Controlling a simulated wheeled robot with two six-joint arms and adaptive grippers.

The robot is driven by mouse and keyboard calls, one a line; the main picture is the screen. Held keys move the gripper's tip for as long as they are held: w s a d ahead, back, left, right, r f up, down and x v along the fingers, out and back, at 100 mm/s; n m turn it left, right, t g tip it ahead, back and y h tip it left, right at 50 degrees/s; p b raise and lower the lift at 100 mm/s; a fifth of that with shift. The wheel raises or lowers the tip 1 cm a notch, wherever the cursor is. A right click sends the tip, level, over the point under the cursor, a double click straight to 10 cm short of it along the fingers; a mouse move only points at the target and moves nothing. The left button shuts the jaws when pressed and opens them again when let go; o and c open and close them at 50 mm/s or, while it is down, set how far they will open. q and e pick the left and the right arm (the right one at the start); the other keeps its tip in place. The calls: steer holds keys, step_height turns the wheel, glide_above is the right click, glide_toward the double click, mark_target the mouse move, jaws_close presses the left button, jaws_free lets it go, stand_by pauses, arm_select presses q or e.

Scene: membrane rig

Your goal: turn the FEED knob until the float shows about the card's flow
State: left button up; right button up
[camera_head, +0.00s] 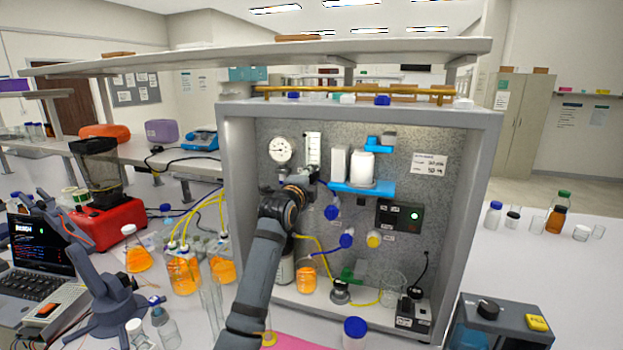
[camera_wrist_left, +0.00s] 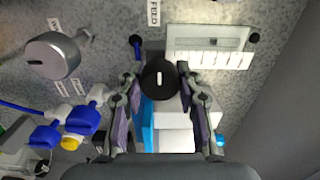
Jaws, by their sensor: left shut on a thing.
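The FEED knob (camera_wrist_left: 158,78) is black with a white mark, beside the FEED label (camera_wrist_left: 153,12) in the left wrist view. My left gripper (camera_wrist_left: 158,88) has a finger on each side of it and is shut on it. In the head view my left gripper (camera_head: 306,180) is at the rig's back panel and hides the knob. The flow meter (camera_head: 313,149) is an upright clear tube just above the gripper, and it also shows in the left wrist view (camera_wrist_left: 208,58). Its float is too small to read. The card (camera_head: 430,164) is on the panel at the right; its writing is blurred.
A round gauge (camera_head: 281,150) is left of the flow meter. A blue shelf (camera_head: 362,188) with white containers, blue valves (camera_head: 346,241) and a black box with a green light (camera_head: 399,216) are to the right. The grey cabinet's walls (camera_head: 464,190) enclose the panel.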

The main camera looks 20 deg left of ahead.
stand_by(0.5)
arm_select(q)
steer(key=o, duration=1.1)
steer(key=s, duration=1.2)
steer(key=shift+a, duration=0.2)
stand_by(0.5)
